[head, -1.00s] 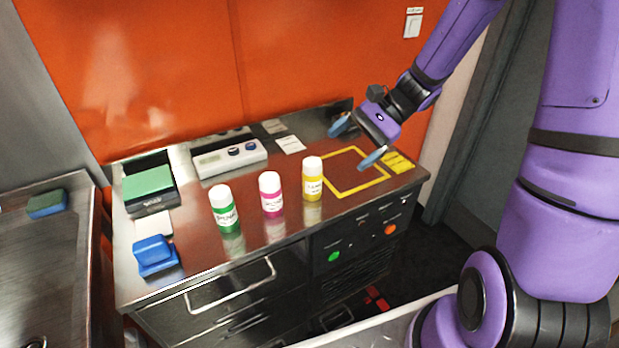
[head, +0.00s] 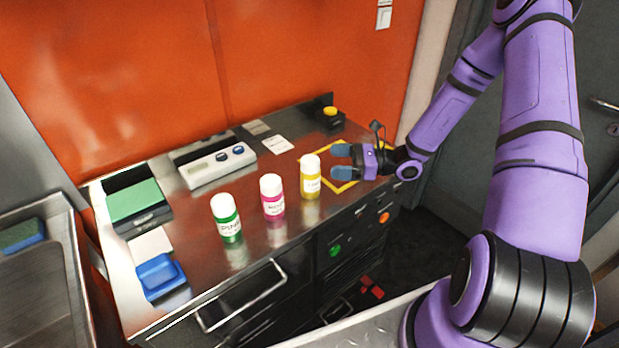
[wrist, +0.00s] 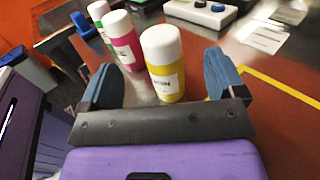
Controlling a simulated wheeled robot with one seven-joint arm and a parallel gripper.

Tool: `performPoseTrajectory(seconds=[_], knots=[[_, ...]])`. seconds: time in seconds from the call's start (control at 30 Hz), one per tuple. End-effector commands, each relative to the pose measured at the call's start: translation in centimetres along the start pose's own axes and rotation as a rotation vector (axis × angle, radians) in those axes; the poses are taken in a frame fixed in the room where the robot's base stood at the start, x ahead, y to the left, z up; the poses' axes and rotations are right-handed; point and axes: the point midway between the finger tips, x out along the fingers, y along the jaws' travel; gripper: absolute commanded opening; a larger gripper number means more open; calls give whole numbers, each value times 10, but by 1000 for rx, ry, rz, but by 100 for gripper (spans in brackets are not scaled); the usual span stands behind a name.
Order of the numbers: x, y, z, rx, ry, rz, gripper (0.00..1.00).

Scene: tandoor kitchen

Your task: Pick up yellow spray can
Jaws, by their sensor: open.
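The yellow spray can (head: 310,178) has a white cap and a white label. It stands upright on the steel counter, at the right end of a row of three cans. My gripper (head: 341,162) is open just to its right, with blue fingertips pointing left toward it. In the wrist view the yellow can (wrist: 163,66) stands ahead, between the directions of the two spread fingers (wrist: 160,86). Nothing is held. I cannot tell whether the can's near side is between the fingertips or just beyond them.
A pink can (head: 272,197) and a green can (head: 227,219) stand left of the yellow one. Behind are a grey control box (head: 213,164) and a yellow button on a black box (head: 329,115). A blue tray (head: 162,277) lies front left. A yellow outlined square (head: 343,187) lies under my gripper.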

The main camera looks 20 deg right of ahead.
Motion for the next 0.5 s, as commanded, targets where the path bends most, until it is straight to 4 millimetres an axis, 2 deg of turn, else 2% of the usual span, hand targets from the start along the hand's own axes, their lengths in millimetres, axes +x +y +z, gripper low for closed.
performPoseTrajectory(seconds=[0.3, 0.43, 0.5], knots=[[1, 0, -50, 1, 2, 3, 89], [0, 1, -68, 1, 2, 3, 89], [4, 0, -71, -2, 2, 4, 89]])
